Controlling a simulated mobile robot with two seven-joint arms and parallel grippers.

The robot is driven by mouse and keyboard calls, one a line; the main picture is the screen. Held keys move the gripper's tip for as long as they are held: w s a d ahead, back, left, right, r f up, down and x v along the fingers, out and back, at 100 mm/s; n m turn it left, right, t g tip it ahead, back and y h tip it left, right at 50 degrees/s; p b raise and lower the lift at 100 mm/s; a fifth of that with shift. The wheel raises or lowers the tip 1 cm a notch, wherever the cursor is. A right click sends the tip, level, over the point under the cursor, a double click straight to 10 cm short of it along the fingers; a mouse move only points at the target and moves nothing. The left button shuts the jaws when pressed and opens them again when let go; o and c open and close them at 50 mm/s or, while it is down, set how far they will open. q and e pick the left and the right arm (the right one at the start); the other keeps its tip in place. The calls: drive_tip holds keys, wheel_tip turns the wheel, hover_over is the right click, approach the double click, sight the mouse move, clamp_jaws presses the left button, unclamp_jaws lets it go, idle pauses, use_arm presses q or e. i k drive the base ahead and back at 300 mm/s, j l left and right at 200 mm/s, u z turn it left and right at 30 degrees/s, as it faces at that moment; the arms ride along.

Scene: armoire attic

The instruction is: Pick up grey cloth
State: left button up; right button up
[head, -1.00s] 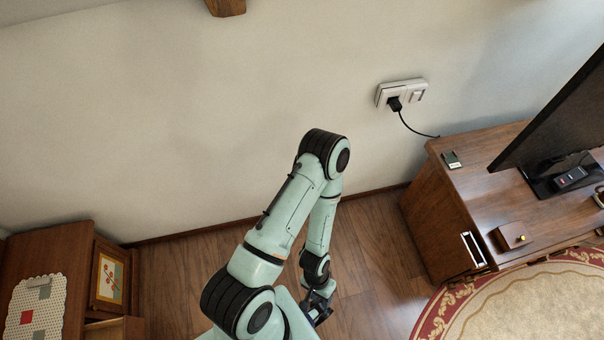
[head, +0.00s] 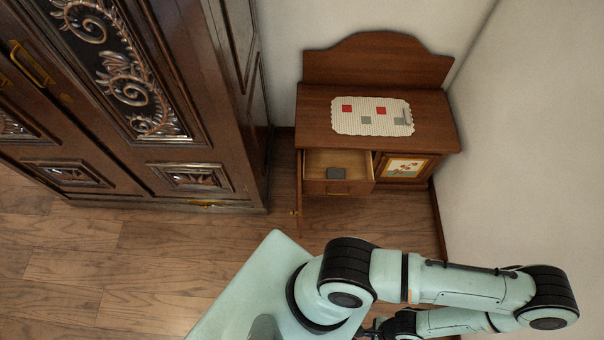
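Small grey squares, one (head: 394,120) at the right and one (head: 362,120) in the middle, lie on a white dotted mat (head: 345,126) on top of the wooden cabinet (head: 435,125). A darker grey flat piece (head: 337,173) lies in the cabinet's open drawer (head: 340,188). I cannot tell from this height which grey piece is the cloth. My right gripper (head: 374,330) is at the bottom edge, mostly hidden by my arm, well apart from the cabinet. Whether it is open or shut does not show. My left gripper is not in view.
Two red squares (head: 380,111) also lie on the mat. A cabinet door with a flower picture (head: 405,168) is right of the drawer. A large carved armoire (head: 150,110) stands at left. Wooden floor (head: 130,255) is free in front.

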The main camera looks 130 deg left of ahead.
sight(331, 172)
drive_tip(key=u, duration=4.95)
drive_tip(key=i+l+u, duration=0.1)
drive_tip(key=l+u, duration=0.3)
drive_tip(key=i+l+u, duration=0.1)
drive_tip(key=l+u, duration=0.15)
drive_tip(key=u, duration=0.2)
drive_tip(key=l, duration=1.3)
drive_tip(key=i+l+z, duration=0.05)
